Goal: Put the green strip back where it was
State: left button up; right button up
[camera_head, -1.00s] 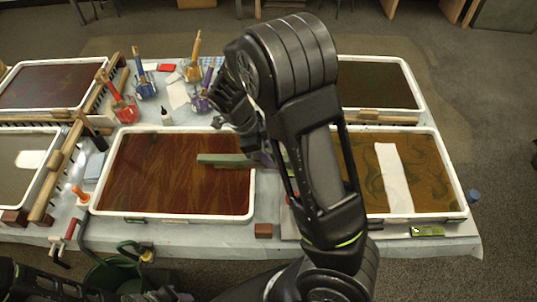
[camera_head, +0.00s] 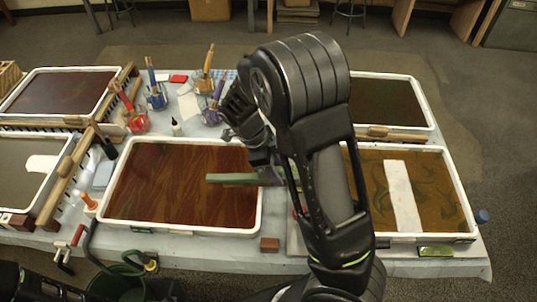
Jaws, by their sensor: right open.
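The green strip (camera_head: 232,179) is a long, narrow, muted green piece. It lies crosswise over the right part of the middle front tray (camera_head: 180,228), which holds dark red-brown marbled liquid. I cannot tell whether it touches the liquid or rests on the rim. Its right end runs behind my right arm. My right gripper (camera_head: 268,174) is open at that right end, partly hidden by its own arm; whether the strip is between the fingers is unclear. My left gripper is not in view.
The right front tray (camera_head: 458,190) holds olive liquid with a white strip (camera_head: 403,195). Jars with brushes (camera_head: 137,121) stand behind the middle tray.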

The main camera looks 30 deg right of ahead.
jog(key=shift+w+a+r, duration=0.1)
jog(key=shift+w+r, duration=0.05)
jog(key=shift+r, duration=0.45)
jog(key=b+v, duration=0.1)
jog(key=v, duration=1)
jog(key=shift+r+b, duration=0.2)
jog(key=shift+b, duration=0.15)
jog(key=shift+f, duration=0.1)
